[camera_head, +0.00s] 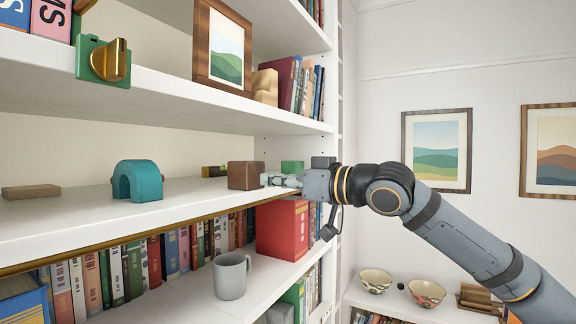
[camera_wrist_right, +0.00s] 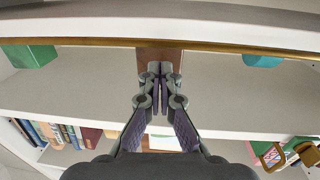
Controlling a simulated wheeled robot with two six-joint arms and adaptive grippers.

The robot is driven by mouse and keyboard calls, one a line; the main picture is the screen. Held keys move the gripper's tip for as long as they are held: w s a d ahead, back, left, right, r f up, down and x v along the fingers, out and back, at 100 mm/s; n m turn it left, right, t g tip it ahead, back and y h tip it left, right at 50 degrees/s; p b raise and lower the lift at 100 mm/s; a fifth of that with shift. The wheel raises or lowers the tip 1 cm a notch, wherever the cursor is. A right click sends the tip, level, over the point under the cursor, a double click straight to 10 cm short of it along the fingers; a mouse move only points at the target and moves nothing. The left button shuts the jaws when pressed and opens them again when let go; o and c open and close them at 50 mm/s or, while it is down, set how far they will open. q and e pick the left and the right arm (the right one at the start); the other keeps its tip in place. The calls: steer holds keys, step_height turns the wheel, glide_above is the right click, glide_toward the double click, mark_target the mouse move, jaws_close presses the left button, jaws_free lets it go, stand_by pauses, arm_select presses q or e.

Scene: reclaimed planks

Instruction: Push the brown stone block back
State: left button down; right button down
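The brown stone block (camera_head: 245,175) stands upright near the front edge of the middle shelf (camera_head: 195,190), between the teal arch and a green block. My right gripper (camera_head: 267,180) comes in from the right with its fingertips at the block's right front side. In the right wrist view, the block (camera_wrist_right: 150,54) shows just beyond the closed fingers of the gripper (camera_wrist_right: 159,70), which partly hide it. The fingers are together with nothing between them. I cannot tell whether the tips touch the block. My left gripper is not in view.
The teal arch (camera_head: 138,181) and a flat wooden piece (camera_head: 31,191) stand to the left on the same shelf. The green block (camera_head: 292,167) is right behind my gripper. Books, a red box (camera_head: 282,228) and a grey mug (camera_head: 231,276) are below. A shelf with a picture frame (camera_head: 222,48) is above.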

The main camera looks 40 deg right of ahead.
mark_target(257, 178)
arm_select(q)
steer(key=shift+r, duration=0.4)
arm_select(e)
steer(key=shift+w, duration=0.1)
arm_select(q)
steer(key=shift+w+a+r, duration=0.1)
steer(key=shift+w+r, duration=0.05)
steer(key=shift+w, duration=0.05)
arm_select(e)
steer(key=shift+w+a, duration=0.1)
steer(key=shift+w, duration=0.3)
arm_select(q)
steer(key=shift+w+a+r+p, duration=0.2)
steer(key=shift+p, duration=0.2)
arm_select(e)
steer(key=shift+w+a, duration=0.15)
steer(key=shift+w, duration=0.25)
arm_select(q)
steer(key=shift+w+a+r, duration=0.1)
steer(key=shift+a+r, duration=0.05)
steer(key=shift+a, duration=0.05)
arm_select(e)
steer(key=shift+w+a, duration=0.1)
steer(key=shift+w, duration=0.2)
arm_select(q)
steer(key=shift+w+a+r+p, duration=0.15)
steer(key=shift+p, duration=0.2)
arm_select(e)
steer(key=shift+w+a, duration=0.1)
steer(key=shift+w, duration=0.25)
